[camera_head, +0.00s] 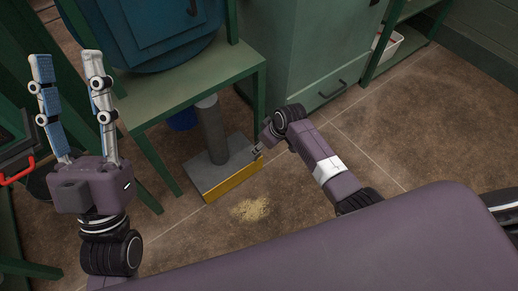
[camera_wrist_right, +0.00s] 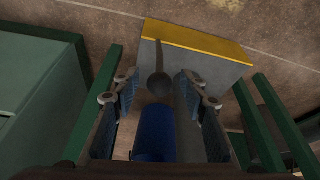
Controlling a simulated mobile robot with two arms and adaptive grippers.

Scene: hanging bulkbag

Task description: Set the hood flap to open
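No part is clearly identifiable as the hood flap. A blue rounded body (camera_head: 150,58) at the top of the head view has a rectangular blue panel (camera_head: 160,22) with a small dark handle (camera_head: 192,8); whether it is open or shut I cannot tell. My left gripper (camera_head: 68,62) is open and empty, fingers pointing up the picture. My right gripper (camera_head: 257,152) is low, near the grey base. In the right wrist view (camera_wrist_right: 160,76) its fingers are spread, with a dark rounded knob (camera_wrist_right: 158,86) showing between them; contact cannot be told.
A green stand (camera_head: 185,92) surrounds a grey base with a yellow front (camera_head: 235,182) and a grey post (camera_head: 212,130). A blue container (camera_wrist_right: 155,130) shows below. Yellowish grains (camera_head: 250,209) lie on the floor.

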